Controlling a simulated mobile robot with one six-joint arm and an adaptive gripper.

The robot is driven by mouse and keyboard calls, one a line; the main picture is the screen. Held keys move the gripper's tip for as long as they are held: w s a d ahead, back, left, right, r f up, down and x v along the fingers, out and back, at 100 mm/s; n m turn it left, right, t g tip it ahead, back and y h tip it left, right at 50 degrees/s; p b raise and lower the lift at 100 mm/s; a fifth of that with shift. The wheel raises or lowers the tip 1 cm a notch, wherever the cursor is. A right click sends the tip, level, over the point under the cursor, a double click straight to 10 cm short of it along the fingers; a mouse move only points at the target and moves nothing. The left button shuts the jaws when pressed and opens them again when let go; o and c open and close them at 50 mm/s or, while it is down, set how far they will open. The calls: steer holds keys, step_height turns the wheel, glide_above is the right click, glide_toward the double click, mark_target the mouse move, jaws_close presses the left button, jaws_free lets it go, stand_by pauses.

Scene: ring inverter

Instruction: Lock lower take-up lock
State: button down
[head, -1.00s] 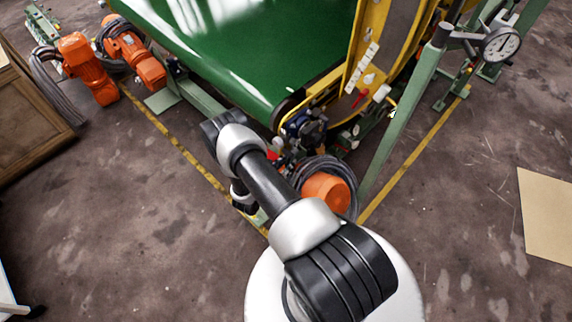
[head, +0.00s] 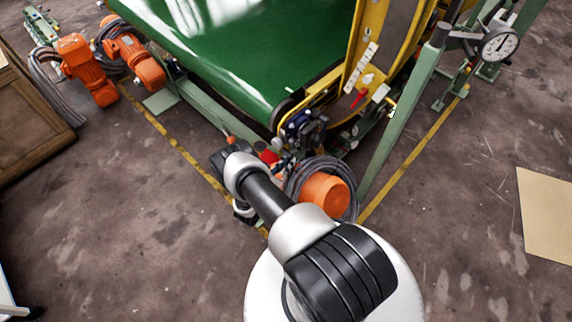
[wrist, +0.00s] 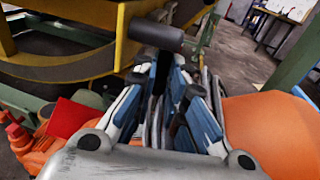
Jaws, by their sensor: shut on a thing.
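In the wrist view, my gripper (wrist: 178,72) is shut on the stem of a dark T-shaped handle (wrist: 155,35). The handle's dark cylindrical bar lies across in front of the fingertips, and its stem runs down between the blue-and-white fingers. I take this handle to be the lower take-up lock, but no label shows. The fingers cover its base, so its locked or unlocked position cannot be told. In the head view my arm hides most of the gripper, low beside the conveyor's near corner.
An orange motor (head: 325,193) with coiled dark cables stands close right of my gripper. A red block (wrist: 68,118) is at its left. The yellow conveyor frame (wrist: 70,65) is just beyond. A green post (head: 405,120) rises at the right. Open floor lies left and right.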

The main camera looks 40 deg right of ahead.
steer(key=shift+d+h, duration=0.15)
steer(key=shift+h, duration=0.15)
steer(key=c, duration=1.6)
jaws_free()
steer(key=shift+c, duration=0.2)
steer(key=v, duration=1.2)
